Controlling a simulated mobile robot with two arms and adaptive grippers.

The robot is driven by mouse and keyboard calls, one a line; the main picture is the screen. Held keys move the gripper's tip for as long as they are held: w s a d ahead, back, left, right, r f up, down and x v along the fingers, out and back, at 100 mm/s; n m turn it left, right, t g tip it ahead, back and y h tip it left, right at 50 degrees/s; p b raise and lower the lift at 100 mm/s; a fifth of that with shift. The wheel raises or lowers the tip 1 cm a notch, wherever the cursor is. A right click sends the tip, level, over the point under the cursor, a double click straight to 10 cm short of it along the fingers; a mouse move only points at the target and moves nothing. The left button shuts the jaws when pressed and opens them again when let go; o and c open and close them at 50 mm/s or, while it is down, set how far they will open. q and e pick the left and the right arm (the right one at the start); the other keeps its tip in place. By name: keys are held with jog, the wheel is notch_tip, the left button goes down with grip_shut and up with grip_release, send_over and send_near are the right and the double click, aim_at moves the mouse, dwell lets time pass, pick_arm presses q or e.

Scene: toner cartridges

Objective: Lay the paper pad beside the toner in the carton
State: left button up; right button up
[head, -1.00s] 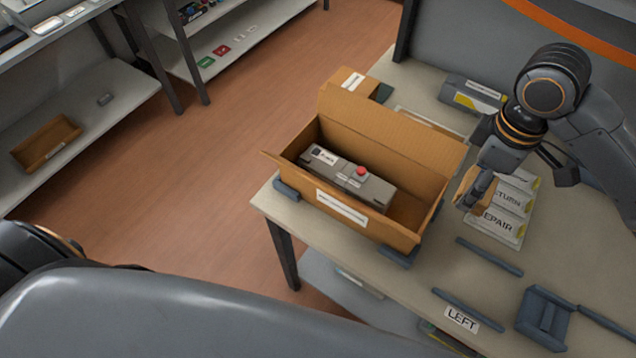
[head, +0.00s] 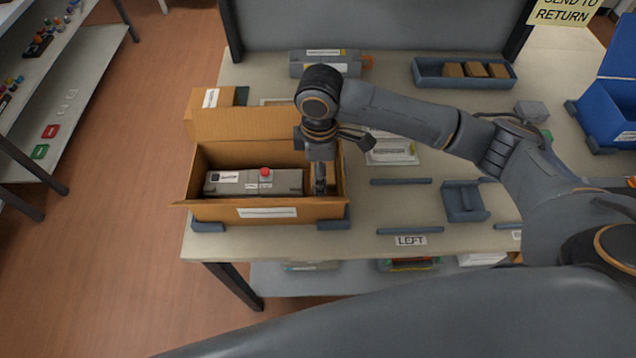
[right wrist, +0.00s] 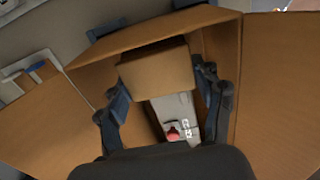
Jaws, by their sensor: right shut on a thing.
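My right gripper (head: 320,188) points down into the carton's right end, beside the toner. It is shut on the brown paper pad (right wrist: 157,72), which sits between its fingers in the right wrist view. The toner shows partly below the pad there (right wrist: 176,112). In the head view the pad is mostly hidden by the gripper and carton wall. My left gripper is out of view.
Blue-grey stops (head: 333,224) sit at the carton's front corners. A smaller carton (head: 203,104) and a grey toner box (head: 325,62) stand behind. Label sheets (head: 393,155) lie right of the carton, under my right arm. A blue bin (head: 612,105) stands far right.

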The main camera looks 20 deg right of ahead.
notch_tip(320, 180, down, 3)
jog(key=shift+r, duration=0.1)
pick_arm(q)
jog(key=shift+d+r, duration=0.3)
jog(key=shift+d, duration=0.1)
pick_arm(e)
jog(key=shift+f, duration=1.85)
jog(key=shift+f, duration=0.1)
jog(key=o, duration=0.8)
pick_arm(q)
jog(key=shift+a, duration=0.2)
pick_arm(e)
jog(key=shift+r, duration=0.5)
notch_tip(320, 180, up, 11)
jog(key=shift+r+b, duration=0.2)
jog(key=shift+b, duration=0.2)
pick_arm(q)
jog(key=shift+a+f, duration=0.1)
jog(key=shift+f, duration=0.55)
